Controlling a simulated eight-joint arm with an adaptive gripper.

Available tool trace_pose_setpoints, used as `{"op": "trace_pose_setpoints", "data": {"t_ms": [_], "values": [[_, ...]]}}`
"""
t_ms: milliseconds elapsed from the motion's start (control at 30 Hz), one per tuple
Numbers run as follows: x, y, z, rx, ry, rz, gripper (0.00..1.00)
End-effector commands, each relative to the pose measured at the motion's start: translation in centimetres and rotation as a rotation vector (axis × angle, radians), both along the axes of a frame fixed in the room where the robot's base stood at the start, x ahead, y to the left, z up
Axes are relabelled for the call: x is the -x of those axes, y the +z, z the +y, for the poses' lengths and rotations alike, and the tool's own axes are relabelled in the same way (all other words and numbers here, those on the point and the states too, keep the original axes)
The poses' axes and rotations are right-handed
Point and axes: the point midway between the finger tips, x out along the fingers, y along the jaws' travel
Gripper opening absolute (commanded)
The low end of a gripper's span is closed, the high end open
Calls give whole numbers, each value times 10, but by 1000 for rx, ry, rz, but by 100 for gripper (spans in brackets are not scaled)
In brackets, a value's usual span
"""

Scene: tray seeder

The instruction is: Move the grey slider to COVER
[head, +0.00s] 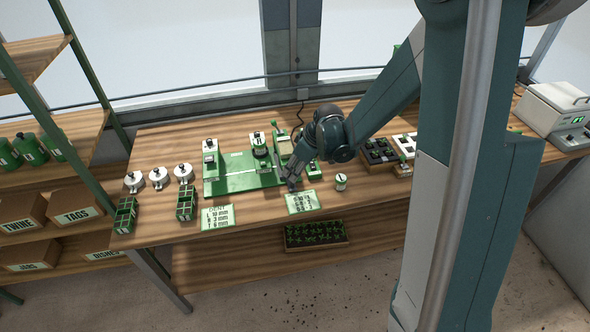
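My gripper (289,184) points down over the right end of a green machine (215,187) on the wooden bench. Its fingers are small and dark here, and I cannot tell whether they are open or shut or touching anything. The machine has a flat green bed with small white-and-black units along its back. A beige-topped unit with a green knob (273,123) stands at its right rear, partly behind my arm. I cannot make out the grey slider or a COVER mark; my gripper and arm hide part of that area.
Two printed cards, left (217,217) and right (303,202), lie at the bench front. Several silver-lidded pots (158,178) and green racks (125,215) stand at left. Dark trays (378,150) lie behind at right.

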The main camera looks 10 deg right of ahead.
Motion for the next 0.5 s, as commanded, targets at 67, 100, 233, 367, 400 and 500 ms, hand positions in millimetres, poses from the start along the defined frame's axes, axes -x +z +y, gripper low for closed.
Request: {"op": "trace_pose_setpoints", "data": {"t_ms": [67,100,233,367,400,500], "values": [[0,1,0,0,0,0,29],[0,1,0,0,0,0,29],[2,5,-1,-1,0,1,29],[3,12,-3,-1,0,1,29],[4,14,-4,-1,0,1,29],[7,22,-6,-1,0,1,29]]}}
